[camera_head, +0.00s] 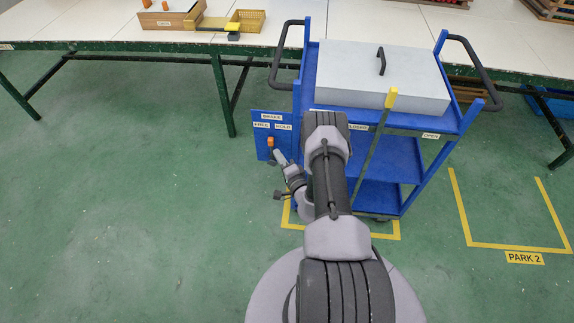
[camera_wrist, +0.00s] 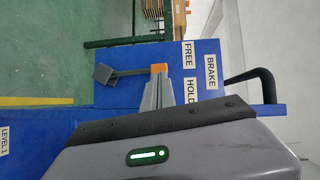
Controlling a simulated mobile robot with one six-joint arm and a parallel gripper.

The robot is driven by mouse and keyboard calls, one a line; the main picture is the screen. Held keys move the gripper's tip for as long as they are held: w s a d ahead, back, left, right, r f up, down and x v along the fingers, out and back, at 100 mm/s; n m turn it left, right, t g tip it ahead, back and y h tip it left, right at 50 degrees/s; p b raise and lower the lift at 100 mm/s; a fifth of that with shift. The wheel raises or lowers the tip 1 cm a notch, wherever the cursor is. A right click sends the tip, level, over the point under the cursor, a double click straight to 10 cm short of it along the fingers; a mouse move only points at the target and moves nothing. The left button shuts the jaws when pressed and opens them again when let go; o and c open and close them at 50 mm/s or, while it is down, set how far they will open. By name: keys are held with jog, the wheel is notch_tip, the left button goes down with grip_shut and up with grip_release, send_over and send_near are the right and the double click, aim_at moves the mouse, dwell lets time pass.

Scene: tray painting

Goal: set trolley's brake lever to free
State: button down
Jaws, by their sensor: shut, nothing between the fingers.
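The blue trolley (camera_head: 400,122) stands in front of the long table. A blue brake panel (camera_head: 262,148) on its left side carries the labels BRAKE, FREE and HOLD; the panel also shows in the wrist view (camera_wrist: 120,95). The brake lever (camera_wrist: 130,73) is a dark bar with a square dark knob, pointing away from the labels. Its inner end is hidden behind my fingers, and I cannot tell its setting. My gripper (camera_head: 272,146) is shut and empty in front of the panel. Its orange tips show in the wrist view (camera_wrist: 159,68), close to the lever; contact is unclear.
A pale box (camera_head: 350,72) with a black handle lies on the trolley's top. A yellow-tipped bar (camera_head: 390,98) stands at its front, between CLOSED and OPEN labels. The table (camera_head: 190,32) blocks the back. A marked PARK 2 bay (camera_head: 505,205) at right is empty. Floor at left is clear.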

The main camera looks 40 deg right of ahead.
jog(key=p+v, duration=0.1)
jog(key=v, duration=0.4)
jog(key=shift+r, duration=0.2)
jog(key=shift+s, duration=0.1)
